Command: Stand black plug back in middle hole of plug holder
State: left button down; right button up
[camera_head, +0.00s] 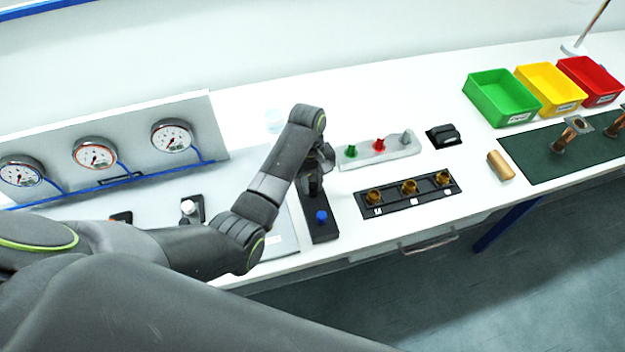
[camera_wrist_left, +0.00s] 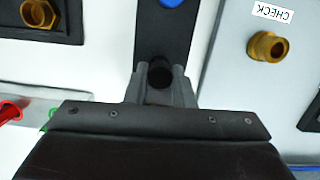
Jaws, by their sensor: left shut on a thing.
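The plug holder (camera_head: 324,234) is a long black strip on the table, with a blue plug (camera_head: 321,216) standing at its near end. The black strip also shows in the left wrist view (camera_wrist_left: 165,38), with the blue plug (camera_wrist_left: 172,2) at the top edge. My left gripper (camera_head: 315,180) is over the strip, behind the blue plug. In the left wrist view its fingers (camera_wrist_left: 160,88) are shut on the black plug (camera_wrist_left: 160,73), whose dark round end shows between them. I cannot tell whether the plug is in the middle hole or above it. My right gripper is out of view.
A pale stand (camera_head: 393,153) with green, red and grey pieces is right of my gripper. A black board (camera_head: 395,203) with brass fittings lies nearer the front edge. A panel (camera_head: 203,115) with gauges stands left. Coloured bins (camera_head: 503,112) are at the far right.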

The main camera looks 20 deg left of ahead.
pick_arm(q)
jog(key=shift+f, duration=0.75)
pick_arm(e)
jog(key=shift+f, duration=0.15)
pick_arm(q)
jog(key=c, duration=1.1)
grip_release()
jog(key=shift+c, duration=0.2)
jog(key=shift+r, duration=0.1)
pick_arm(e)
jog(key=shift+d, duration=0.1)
